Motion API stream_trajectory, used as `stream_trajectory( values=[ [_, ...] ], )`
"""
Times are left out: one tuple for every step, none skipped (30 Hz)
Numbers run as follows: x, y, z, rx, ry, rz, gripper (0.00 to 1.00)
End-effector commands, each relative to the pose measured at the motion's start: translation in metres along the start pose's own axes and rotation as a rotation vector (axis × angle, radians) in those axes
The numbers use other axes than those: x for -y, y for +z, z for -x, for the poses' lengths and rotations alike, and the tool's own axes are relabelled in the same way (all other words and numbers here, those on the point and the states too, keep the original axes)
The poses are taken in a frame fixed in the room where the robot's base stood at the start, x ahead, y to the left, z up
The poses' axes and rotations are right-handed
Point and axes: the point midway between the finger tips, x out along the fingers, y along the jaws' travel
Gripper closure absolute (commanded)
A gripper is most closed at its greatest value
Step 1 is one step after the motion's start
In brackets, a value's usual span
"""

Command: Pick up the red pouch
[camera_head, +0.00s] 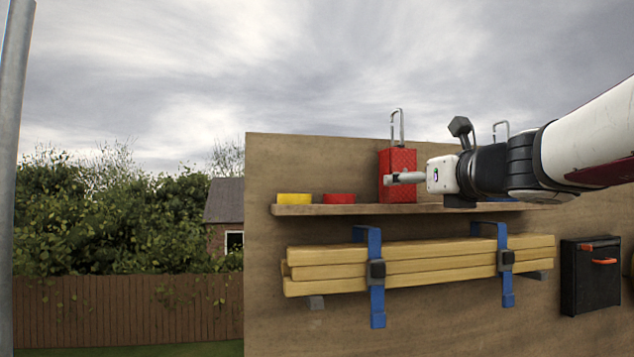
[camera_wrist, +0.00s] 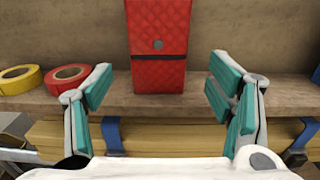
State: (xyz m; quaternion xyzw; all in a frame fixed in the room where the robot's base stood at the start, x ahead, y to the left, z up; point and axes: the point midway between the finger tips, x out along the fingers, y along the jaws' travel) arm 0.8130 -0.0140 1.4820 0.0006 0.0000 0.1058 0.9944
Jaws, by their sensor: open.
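The red pouch (camera_head: 399,163) has a quilted surface and stands upright on a wooden shelf (camera_head: 300,210), with a metal loop (camera_head: 397,125) above it in the head view. In the wrist view the pouch (camera_wrist: 158,45) is straight ahead, with a dark band and a round snap on its front; its top is cut off. My gripper (camera_head: 392,179) is in front of the pouch in the head view and covers part of it. In the wrist view my gripper (camera_wrist: 158,88) is open, its teal-padded fingers apart on either side of the pouch's lower part. Nothing is between the pads that I can see held.
A yellow tape roll (camera_head: 294,198) and a red tape roll (camera_head: 339,198) lie on the shelf left of the pouch. Below, strapped timber planks (camera_head: 430,268) hang with blue straps (camera_head: 376,290). A black box (camera_head: 590,275) hangs at the right.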

Motion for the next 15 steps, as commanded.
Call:
stream_trajectory(
  values=[
    [0.000, 0.001, -0.003, 0.000, 0.000, 0.000, 0.25],
    [0.000, 0.002, -0.005, 0.000, 0.001, 0.000, 0.25],
    [0.000, 0.003, -0.009, -0.001, 0.000, 0.001, 0.25],
    [0.000, 0.004, -0.013, -0.001, 0.000, 0.000, 0.25],
    [0.000, 0.006, -0.017, -0.001, 0.000, 0.000, 0.25],
    [-0.001, 0.008, -0.023, -0.001, 0.001, 0.000, 0.25],
    [-0.001, 0.010, -0.027, -0.001, 0.000, 0.000, 0.25],
    [-0.001, 0.011, -0.031, -0.001, 0.000, 0.000, 0.25],
    [-0.001, 0.011, -0.037, -0.001, 0.001, 0.000, 0.25],
    [-0.001, 0.010, -0.041, -0.001, 0.001, 0.000, 0.25],
    [-0.001, 0.010, -0.044, -0.001, 0.001, 0.000, 0.25],
    [-0.001, 0.010, -0.048, -0.001, 0.000, 0.000, 0.25],
    [-0.002, 0.010, -0.050, -0.001, 0.000, 0.000, 0.25],
    [-0.002, 0.010, -0.051, -0.001, 0.000, 0.000, 0.25],
    [-0.002, 0.010, -0.052, -0.001, 0.000, 0.000, 0.25]
  ],
)
